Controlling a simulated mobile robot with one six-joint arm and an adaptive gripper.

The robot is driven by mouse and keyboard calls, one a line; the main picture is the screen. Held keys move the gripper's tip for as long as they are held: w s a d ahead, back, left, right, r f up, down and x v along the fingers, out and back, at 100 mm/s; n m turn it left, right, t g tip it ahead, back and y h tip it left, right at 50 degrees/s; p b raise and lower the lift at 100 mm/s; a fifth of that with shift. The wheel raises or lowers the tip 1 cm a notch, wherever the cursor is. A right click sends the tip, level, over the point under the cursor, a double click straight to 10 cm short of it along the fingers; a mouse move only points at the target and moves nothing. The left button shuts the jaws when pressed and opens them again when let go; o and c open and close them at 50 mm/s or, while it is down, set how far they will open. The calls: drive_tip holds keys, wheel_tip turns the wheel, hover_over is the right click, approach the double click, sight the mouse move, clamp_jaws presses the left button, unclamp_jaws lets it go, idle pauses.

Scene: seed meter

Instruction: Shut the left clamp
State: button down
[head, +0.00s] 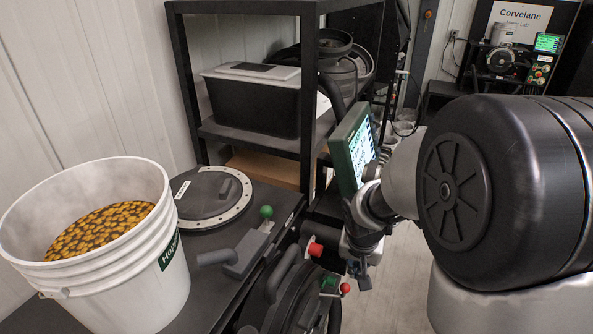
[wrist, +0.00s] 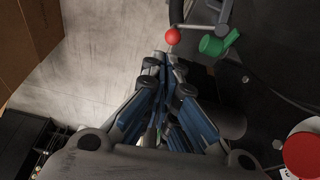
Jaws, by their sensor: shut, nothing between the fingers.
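A clamp lever with a red ball knob (head: 345,288) sits at the right edge of the round dark seed meter housing (head: 300,300). The same red ball (wrist: 172,36) is at the top middle of the wrist view, on a thin metal arm. A green handle (wrist: 218,42) is just right of it. I cannot tell from these views whether this is the left clamp or how far it is open. My gripper (head: 362,278) is shut and empty, just right of the red ball. In the wrist view its fingertips (wrist: 158,60) are close below the ball; contact is unclear.
A red button (head: 315,249) is above the housing; a green screen box (head: 352,147) is behind. A white bucket of seeds (head: 165,286), a round lid (head: 213,197) and a green-ball lever (head: 266,212) are left. A shelf (head: 250,140) stands behind. Floor (head: 405,285) is clear at right.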

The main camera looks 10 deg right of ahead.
drive_tip(key=w+f+b, duration=0.1)
drive_tip(key=w+f, duration=0.2)
drive_tip(key=f, duration=0.2)
drive_tip(key=w+d+f+b, duration=0.1)
drive_tip(key=w+f+b, duration=0.1)
drive_tip(key=f, duration=0.4)
drive_tip(key=shift+w+t, duration=0.3)
drive_tip(key=shift+w, duration=0.4)
drive_tip(key=shift+b, duration=0.35)
